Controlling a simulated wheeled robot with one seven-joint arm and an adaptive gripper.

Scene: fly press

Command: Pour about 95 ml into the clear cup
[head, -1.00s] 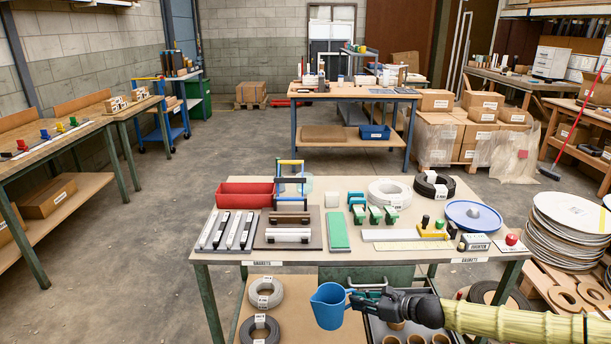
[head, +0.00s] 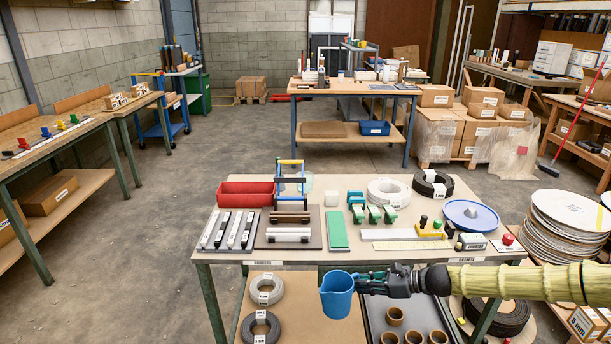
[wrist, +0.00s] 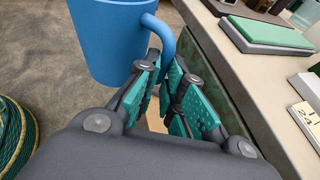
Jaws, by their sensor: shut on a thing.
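My gripper (head: 372,283) is shut on the handle of a blue jug (head: 337,299). The wrist view shows the green finger pads (wrist: 166,92) closed around the handle, with the jug's blue body (wrist: 108,42) at the upper left. The jug's contents cannot be made out. A faint clear vessel (head: 306,183), which looks like the clear cup, stands toward the back of the bench. It is partly hidden by a blue and yellow frame (head: 290,172). The jug is well apart from it.
The bench (head: 370,258) carries a red bin (head: 246,194), a green slab (head: 337,230), green clamps (head: 375,213), cable coils (head: 388,192) and a blue round dish (head: 471,214). Brown cups (head: 394,315) stand below the arm. The floor at left is open.

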